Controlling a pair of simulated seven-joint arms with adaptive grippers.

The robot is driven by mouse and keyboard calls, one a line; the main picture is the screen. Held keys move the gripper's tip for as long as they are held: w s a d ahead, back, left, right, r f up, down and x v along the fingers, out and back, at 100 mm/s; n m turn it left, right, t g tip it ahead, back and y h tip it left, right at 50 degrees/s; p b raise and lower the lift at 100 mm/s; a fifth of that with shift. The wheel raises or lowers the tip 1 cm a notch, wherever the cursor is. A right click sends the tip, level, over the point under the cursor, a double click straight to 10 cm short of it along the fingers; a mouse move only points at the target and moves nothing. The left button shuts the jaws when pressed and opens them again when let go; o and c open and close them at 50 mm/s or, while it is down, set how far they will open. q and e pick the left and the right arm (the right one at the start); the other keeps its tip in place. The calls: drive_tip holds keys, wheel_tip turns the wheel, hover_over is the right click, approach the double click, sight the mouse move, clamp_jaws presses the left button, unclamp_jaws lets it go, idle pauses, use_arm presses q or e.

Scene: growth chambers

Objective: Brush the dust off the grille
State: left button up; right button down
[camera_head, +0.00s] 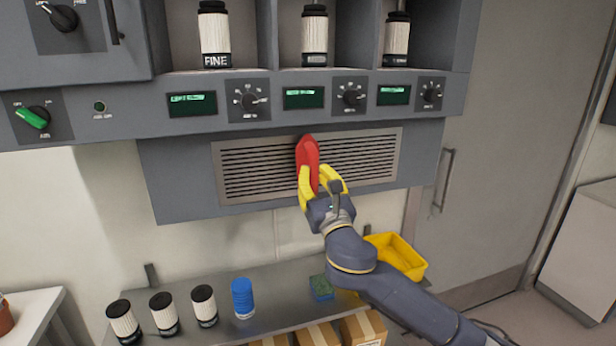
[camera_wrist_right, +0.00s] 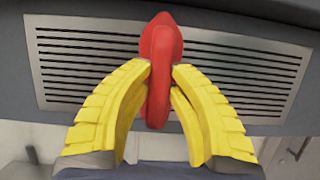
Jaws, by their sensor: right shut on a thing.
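The grille (camera_head: 255,165) is a slotted metal panel on the grey front below the row of dials. It also fills the upper part of the right wrist view (camera_wrist_right: 85,70). My right gripper (camera_head: 318,182), with yellow fingers, is shut on a red brush (camera_head: 308,155). In the right wrist view the brush (camera_wrist_right: 160,60) stands upright between the fingers, in front of the middle of the grille. I cannot tell whether it touches the slats. Its bristles are hidden, and I cannot make out dust on the slats. My left gripper is not in view.
Black-capped white cylinders (camera_head: 214,35) stand in the bays above. A steel shelf (camera_head: 265,285) below holds more cylinders, a blue stack (camera_head: 243,298) and a green-and-blue sponge (camera_head: 321,288). A yellow bin (camera_head: 400,257) sits right of my arm. A door handle (camera_head: 444,178) juts out at the right.

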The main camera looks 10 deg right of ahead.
drive_tip(key=w+d, duration=0.1)
drive_tip(key=d, duration=1.2)
drive_tip(key=shift+w+d, duration=0.35)
drive_tip(key=shift+d, duration=0.05)
idle(1.1)
drive_tip(key=shift+a, duration=0.1)
drive_tip(key=a, duration=0.3)
drive_tip(key=shift+s+a, duration=0.2)
drive_tip(key=shift+s, duration=0.1)
drive_tip(key=shift+a, duration=0.15)
drive_tip(key=a, duration=0.6)
drive_tip(key=shift+s+a, duration=0.25)
drive_tip(key=shift+s, duration=0.15)
drive_tip(key=shift+a, duration=0.15)
